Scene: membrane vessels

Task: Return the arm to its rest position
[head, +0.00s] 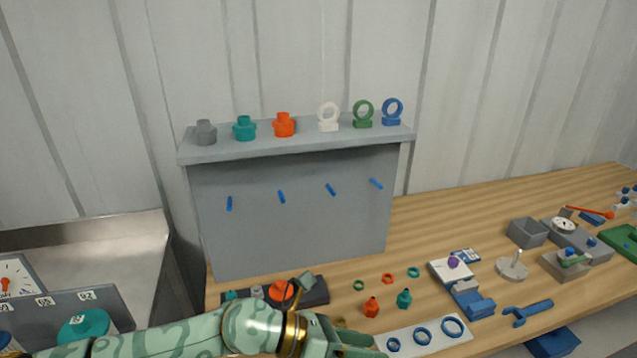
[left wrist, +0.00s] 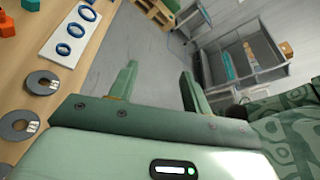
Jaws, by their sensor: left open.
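My left arm (head: 180,335) with its green patterned cover comes in from the left along the bottom of the head view. My left gripper (head: 362,343) is low over the front of the bench, just left of a white plate with blue rings (head: 425,335). In the left wrist view the left gripper (left wrist: 160,82) has its two green fingers spread apart, with nothing between them and grey floor beyond. My right arm and gripper are in neither view.
The wooden bench (head: 450,220) carries a grey panel (head: 290,210) topped with coloured fittings. Small orange and teal bottles (head: 372,307) stand close beyond my left gripper. A blue wrench (head: 527,312) lies to the right. The left wrist view shows washers (left wrist: 42,80) near the bench edge and a shelf rack (left wrist: 245,65).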

